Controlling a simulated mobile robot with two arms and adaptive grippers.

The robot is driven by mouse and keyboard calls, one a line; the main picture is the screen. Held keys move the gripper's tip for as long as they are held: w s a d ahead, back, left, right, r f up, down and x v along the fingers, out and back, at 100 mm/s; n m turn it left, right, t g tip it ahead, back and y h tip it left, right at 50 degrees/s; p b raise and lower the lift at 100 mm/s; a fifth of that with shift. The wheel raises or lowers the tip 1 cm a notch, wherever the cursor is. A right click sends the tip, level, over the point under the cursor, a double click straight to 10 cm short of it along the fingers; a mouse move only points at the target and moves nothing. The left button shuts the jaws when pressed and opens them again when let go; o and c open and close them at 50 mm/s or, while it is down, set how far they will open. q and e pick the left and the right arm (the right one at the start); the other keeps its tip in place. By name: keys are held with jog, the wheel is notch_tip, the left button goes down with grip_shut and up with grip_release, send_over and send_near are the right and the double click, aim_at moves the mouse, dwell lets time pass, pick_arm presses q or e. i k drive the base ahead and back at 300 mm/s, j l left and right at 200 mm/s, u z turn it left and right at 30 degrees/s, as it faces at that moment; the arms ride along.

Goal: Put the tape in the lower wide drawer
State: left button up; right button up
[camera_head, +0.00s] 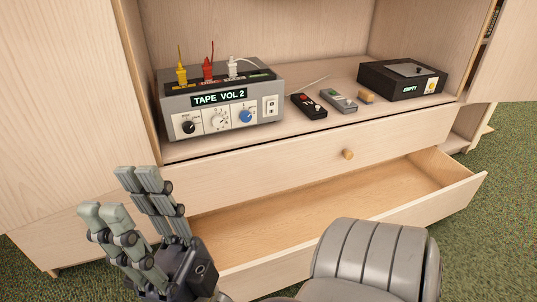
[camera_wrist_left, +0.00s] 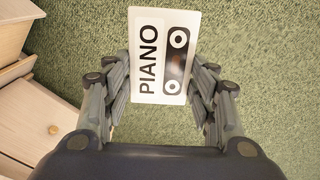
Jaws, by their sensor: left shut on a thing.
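The tape (camera_wrist_left: 163,58) is a white card-like case with the word PIANO and a black cassette picture. In the left wrist view my left gripper (camera_wrist_left: 166,95) is shut on it, with fingers on both sides, above green carpet. My left gripper is not seen in the head view. The lower wide drawer (camera_head: 262,271) is pulled open, and its visible inside is bare. My right gripper (camera_head: 128,208) is open and empty, over the left part of the drawer front. A grey rounded part of my own body covers part of the drawer's front.
The upper drawer (camera_head: 270,164) with a round knob (camera_head: 347,154) is shut. On the shelf stand a grey box reading TAPE VOL 2 (camera_head: 220,120), a black device reading EMPTY (camera_head: 402,92) and small pedals (camera_head: 309,106). Green carpet (camera_head: 490,240) is clear at right.

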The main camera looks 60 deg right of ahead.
aim_at(303, 241)
jog(key=k+l+z, duration=0.15)
jog(key=k+z, duration=0.2)
jog(key=k, duration=0.3)
jog(key=z, duration=1.65)
jog(key=i+j+z, duration=0.15)
jog(key=i, duration=0.25)
jog(key=i+j+z, duration=0.1)
jog(key=i, duration=0.3)
jog(key=i+j+z, duration=0.15)
jog(key=i, duration=0.2)
